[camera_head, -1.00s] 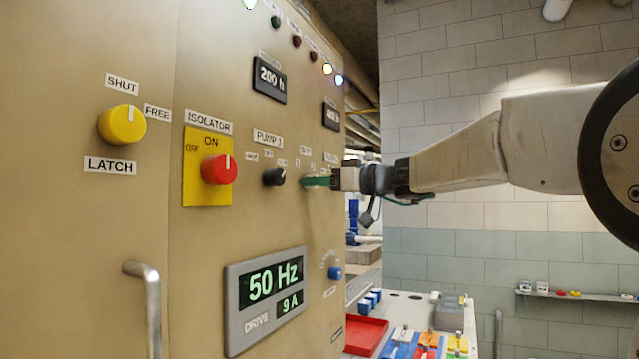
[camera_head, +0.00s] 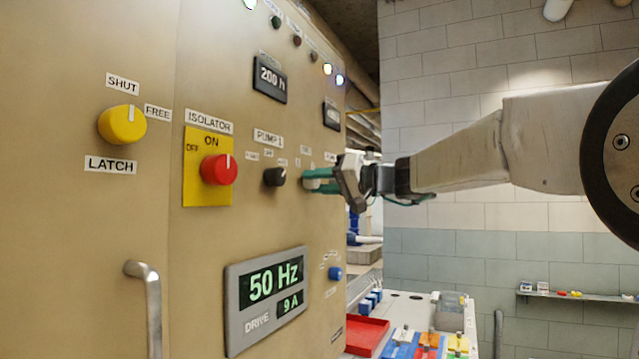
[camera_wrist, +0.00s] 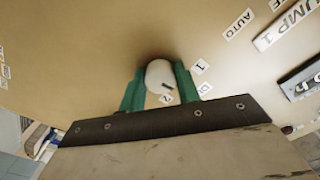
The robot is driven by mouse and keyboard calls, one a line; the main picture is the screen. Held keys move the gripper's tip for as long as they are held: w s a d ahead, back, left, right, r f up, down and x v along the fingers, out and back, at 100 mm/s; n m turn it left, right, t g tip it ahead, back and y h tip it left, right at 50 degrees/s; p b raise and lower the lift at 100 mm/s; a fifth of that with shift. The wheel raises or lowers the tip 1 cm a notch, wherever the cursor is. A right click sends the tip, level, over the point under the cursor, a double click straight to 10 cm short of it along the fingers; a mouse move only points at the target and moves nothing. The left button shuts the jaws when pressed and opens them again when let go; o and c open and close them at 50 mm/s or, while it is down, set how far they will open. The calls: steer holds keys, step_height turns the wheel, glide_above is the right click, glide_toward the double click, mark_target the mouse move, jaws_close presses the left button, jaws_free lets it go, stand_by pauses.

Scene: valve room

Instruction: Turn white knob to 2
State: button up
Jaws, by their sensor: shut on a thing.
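The white knob (camera_wrist: 159,74) sits on the beige cabinet face, between the two green fingers of my gripper (camera_wrist: 160,88). My gripper is shut on it from both sides. The knob has a short dark mark on its face, at its lower right in the wrist view.
A black pump knob (camera_head: 274,177), a red isolator knob (camera_head: 219,169) and a yellow knob (camera_head: 122,125) are to the left on the panel. A blue knob (camera_head: 335,273) is below. A bench with a red tray (camera_head: 367,335) stands lower right.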

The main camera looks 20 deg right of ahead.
steer(key=m, duration=0.5)
steer(key=shift+m, duration=2.4)
steer(key=o, duration=1)
steer(key=shift+v, duration=3.95)
